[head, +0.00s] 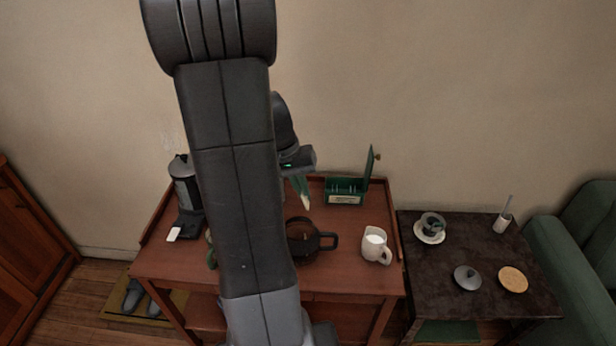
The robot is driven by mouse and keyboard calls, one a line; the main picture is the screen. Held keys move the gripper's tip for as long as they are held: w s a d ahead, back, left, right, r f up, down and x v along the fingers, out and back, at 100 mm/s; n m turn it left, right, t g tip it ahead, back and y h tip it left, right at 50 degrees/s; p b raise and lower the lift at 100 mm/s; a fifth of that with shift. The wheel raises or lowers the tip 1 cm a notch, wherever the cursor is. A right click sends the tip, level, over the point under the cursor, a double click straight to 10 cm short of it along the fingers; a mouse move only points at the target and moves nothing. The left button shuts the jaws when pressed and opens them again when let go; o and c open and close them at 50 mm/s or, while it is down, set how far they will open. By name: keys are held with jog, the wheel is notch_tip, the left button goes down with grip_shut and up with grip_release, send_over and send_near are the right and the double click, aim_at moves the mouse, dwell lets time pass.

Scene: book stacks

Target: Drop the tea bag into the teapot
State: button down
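The teapot (297,247) is dark and stands on the brown wooden table, with its handle to the right. Its top looks open, and my arm hides its left side. My gripper (301,188) hangs above and behind the teapot, in front of the wall. A narrow green shape with a pale tip points down from it. I cannot tell whether that is a finger or a held tea bag, or whether the gripper is open or shut. An open green box (346,198) with its lid raised stands at the back right of the table.
A white milk jug (375,247) stands right of the teapot. A dark kettle (184,184) is at the left. The dark side table (440,285) holds a cup on a saucer (430,238), a grey lid (467,279), a round coaster (513,280) and a small pot (502,224).

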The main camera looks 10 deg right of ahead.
notch_tip(320, 180, down, 6)
jog(key=b, duration=0.4)
jog(key=c, duration=1.6)
grip_release()
jog(key=shift+o, duration=0.2)
jog(key=v, duration=1.4)
jog(key=shift+f, duration=0.1)
